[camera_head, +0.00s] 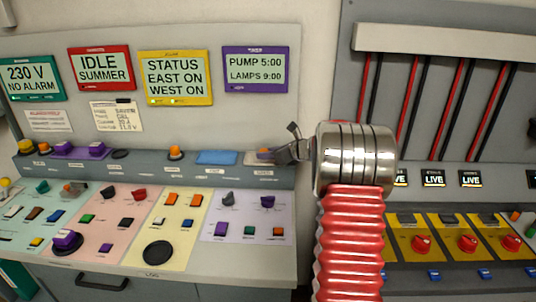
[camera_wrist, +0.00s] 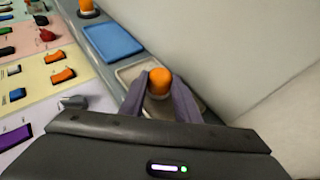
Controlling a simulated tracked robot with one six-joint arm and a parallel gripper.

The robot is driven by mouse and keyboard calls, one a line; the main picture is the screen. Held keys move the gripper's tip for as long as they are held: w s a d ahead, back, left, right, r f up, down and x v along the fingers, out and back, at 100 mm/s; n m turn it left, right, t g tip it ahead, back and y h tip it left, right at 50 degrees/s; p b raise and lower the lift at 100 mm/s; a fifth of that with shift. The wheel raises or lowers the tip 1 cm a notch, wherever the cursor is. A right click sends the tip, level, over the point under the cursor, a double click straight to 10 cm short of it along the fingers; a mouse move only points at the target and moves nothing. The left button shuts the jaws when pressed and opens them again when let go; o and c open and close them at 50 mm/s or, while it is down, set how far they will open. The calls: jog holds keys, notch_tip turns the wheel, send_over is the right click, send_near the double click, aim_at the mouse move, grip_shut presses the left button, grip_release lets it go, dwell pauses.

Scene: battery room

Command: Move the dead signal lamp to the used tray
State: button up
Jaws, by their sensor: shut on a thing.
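My gripper (camera_head: 284,153) is shut on an orange-capped signal lamp (camera_wrist: 159,82), with one finger on each side of it in the wrist view. The lamp (camera_head: 265,151) is upright at a pale grey-beige tray (camera_head: 250,160) on the console ledge, within its outline. The tray also shows behind the fingers in the wrist view (camera_wrist: 129,72). I cannot tell whether the lamp's base touches the tray floor; the fingers hide it. The tray's small label is too blurred to read.
A blue tray (camera_head: 216,158) lies just left and looks empty. Another orange lamp (camera_head: 175,152) stands further left on the ledge. The sloping coloured panels below hold many switches and knobs. A grey back wall (camera_wrist: 230,50) rises close behind the trays.

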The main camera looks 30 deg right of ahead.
jog(key=o, duration=1)
jog(key=shift+o, duration=0.2)
jog(key=v, duration=1.2)
jog(key=s+a+r+n+g+y, duration=0.1)
jog(key=s+a+n+g, duration=0.15)
jog(key=a+n, duration=0.45)
jog(key=s+a+r+n+g, duration=0.1)
jog(key=s+a+n, duration=0.3)
jog(key=a, duration=0.8)
jog(key=s+a+r+n+g+y, duration=0.1)
jog(key=s+a+n+g, duration=0.15)
jog(key=a+n, duration=0.45)
jog(key=s+a+f+n+h, duration=0.1)
jog(key=s+a+n, duration=0.2)
jog(key=s+n, duration=0.2)
jog(key=s+a+f+n+h, duration=0.1)
jog(key=s+a+n, duration=0.3)
jog(key=s, duration=0.5)
jog(key=s+a+f+n+g+h, duration=0.1)
jog(key=s+a+n+h, duration=0.1)
jog(key=s+a+n, duration=0.2)
jog(key=s+n, duration=0.3)
jog(key=shift+f, duration=0.35)
